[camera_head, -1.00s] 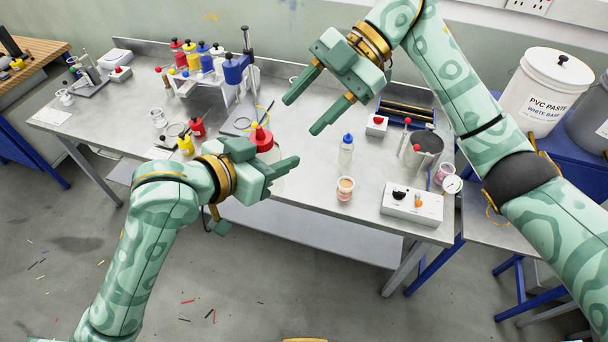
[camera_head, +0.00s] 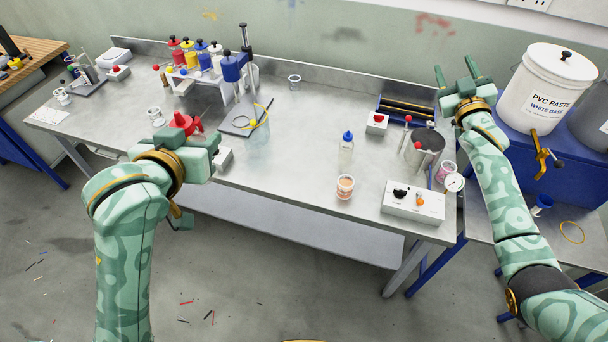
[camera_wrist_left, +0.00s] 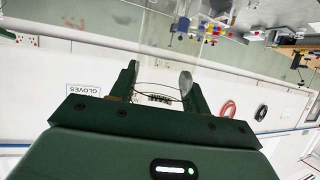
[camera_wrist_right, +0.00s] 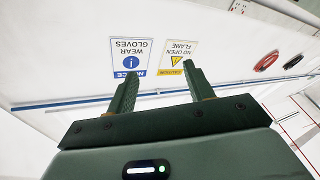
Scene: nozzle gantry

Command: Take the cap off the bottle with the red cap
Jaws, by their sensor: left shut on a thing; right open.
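My left gripper (camera_head: 212,150) is shut on a clear bottle, left of the middle of the bench. The bottle's red cap (camera_head: 181,122) shows just above the gripper in the head view, at the bottle's top. In the left wrist view the clear bottle body (camera_wrist_left: 165,35) runs between the fingers (camera_wrist_left: 160,85). There the cap is out of sight. In the head view the gripper hides most of the bottle. My right gripper (camera_head: 457,75) is open and empty, high at the right, and apart from the bottle. Its open fingers also show in the right wrist view (camera_wrist_right: 160,85).
A bottle with a blue cap (camera_head: 347,146) and a small cup (camera_head: 345,187) stand mid-bench. A control box (camera_head: 413,202) lies front right. A rack of coloured bottles (camera_head: 200,60) stands at the back. A white paste bucket (camera_head: 548,90) stands far right.

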